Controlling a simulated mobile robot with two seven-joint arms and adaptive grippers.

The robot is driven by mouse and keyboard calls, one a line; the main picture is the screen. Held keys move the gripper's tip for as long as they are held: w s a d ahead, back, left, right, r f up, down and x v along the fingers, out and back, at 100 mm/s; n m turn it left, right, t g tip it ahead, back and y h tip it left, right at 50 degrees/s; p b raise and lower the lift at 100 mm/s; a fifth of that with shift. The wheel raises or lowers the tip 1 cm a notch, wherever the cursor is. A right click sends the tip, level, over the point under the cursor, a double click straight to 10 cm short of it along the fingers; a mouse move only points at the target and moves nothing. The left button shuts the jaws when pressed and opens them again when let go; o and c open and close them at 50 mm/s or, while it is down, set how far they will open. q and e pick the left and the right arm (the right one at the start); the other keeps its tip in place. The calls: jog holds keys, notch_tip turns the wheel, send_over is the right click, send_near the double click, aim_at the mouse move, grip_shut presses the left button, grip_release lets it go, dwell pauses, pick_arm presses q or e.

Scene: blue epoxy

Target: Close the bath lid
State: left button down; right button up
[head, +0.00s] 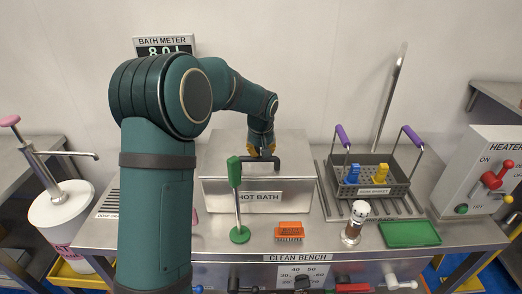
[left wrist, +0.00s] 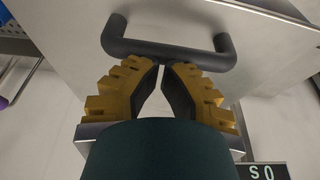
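The hot bath (head: 221,193) is a steel box with a "HOT BATH" label, standing on the bench. Its steel lid (head: 222,150) looks flat, or nearly so, across the top; I cannot tell whether it is fully seated. A dark bar handle (head: 275,163) is on the lid. My left gripper (head: 261,152) is above the lid at the handle. In the left wrist view, its yellow fingers (left wrist: 161,68) have their tips almost together, just short of the handle bar (left wrist: 170,53), with nothing between them. Whether they touch the bar is unclear. My right gripper is not in view.
A green-topped stand (head: 236,200) and an orange rack (head: 289,231) are in front of the bath. A basket (head: 400,183) with purple handles stands to its right. A white pump container (head: 62,212) is at the left, the heater box (head: 480,165) at the right.

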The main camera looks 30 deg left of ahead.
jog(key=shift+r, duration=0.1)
pick_arm(q)
jog(key=w+a+p+v, duration=0.1)
jog(key=p+v, duration=0.3)
jog(key=v, duration=1)
jog(key=s+d+f+m+h, duration=0.1)
jog(key=d+f, duration=0.3)
jog(key=f, duration=0.3)
jog(key=s+d+f+m+h, duration=0.1)
jog(key=d+f, duration=0.4)
jog(key=f, duration=0.3)
jog(key=s+d+f+m+h, duration=0.1)
jog(key=d+f, duration=0.3)
jog(key=f, duration=0.4)
jog(key=shift+s+d, duration=0.1)
jog(key=shift+d, duration=0.2)
jog(key=s+d+f+h, duration=0.1)
jog(key=s+d+f, duration=0.4)
jog(key=s+f, duration=0.2)
jog(key=s+d+f+m+h, duration=0.1)
jog(key=s+d+f, duration=0.5)
jog(key=s, duration=0.4)
jog(key=shift+s+d+f+m+g+h+b, duration=0.3)
jog(key=shift+s+f+g+h+b, duration=0.1)
jog(key=shift+f, duration=0.2)
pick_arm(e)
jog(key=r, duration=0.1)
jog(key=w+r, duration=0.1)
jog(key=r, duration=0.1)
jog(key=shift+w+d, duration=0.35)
